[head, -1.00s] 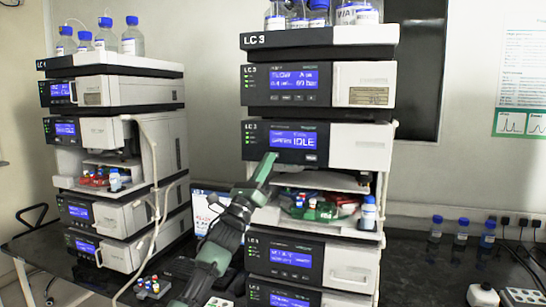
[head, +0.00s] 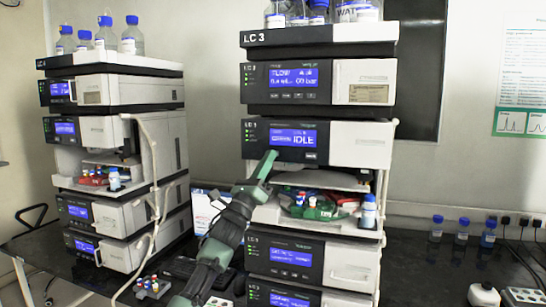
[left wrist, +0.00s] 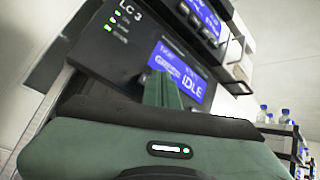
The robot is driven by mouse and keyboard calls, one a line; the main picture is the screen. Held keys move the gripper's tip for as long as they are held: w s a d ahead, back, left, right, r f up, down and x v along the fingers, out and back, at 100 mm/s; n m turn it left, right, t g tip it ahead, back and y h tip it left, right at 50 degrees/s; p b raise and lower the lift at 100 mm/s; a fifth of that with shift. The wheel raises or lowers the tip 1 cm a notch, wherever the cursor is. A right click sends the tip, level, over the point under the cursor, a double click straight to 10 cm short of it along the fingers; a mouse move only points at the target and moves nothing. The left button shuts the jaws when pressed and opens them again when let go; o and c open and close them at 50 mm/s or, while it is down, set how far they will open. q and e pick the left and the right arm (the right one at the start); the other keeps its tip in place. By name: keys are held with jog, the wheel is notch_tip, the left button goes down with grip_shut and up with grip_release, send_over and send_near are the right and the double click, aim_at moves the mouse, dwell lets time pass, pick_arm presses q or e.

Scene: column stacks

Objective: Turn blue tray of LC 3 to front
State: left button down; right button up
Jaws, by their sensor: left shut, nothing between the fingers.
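The LC 3 stack (head: 318,37) stands right of centre in the head view. Its open sampler bay (head: 270,215) lies below the module whose display (head: 293,138) reads IDLE. A green tray (head: 322,214) with several small vials faces the front of the bay. I cannot make out a blue tray; the back of the bay is shaded. My left gripper (head: 266,165) is shut and empty, pointing up just below the IDLE display at the bay's upper left. In the left wrist view its closed fingers (left wrist: 165,92) overlap the display's lower left part. My right gripper is not in view.
A blue-capped bottle (head: 368,211) stands at the bay's right front. Another stack (head: 110,64) stands at left with a red tray (head: 94,180) in its bay. A small vial rack (head: 152,287) sits on the bench. Several blue-capped bottles (head: 462,231) stand at right.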

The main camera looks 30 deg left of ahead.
pick_arm(q)
jog(key=shift+w+a+y+b, duration=0.1)
jog(key=shift+w+y+b, duration=0.2)
jog(key=shift+w+b, duration=0.05)
dwell(0.6)
jog(key=shift+s, duration=0.1)
jog(key=shift+s+d, duration=0.2)
jog(key=shift+s, duration=0.5)
jog(key=shift+s+d+b, duration=0.15)
jog(key=shift+s+d, duration=0.05)
jog(key=shift+s, duration=0.6)
jog(key=shift+s+d+b, duration=0.15)
jog(key=shift+s+b, duration=0.05)
jog(key=shift+s, duration=0.65)
jog(key=shift+s+d+b, duration=0.15)
jog(key=shift+s+d, duration=0.05)
jog(key=shift+s, duration=0.6)
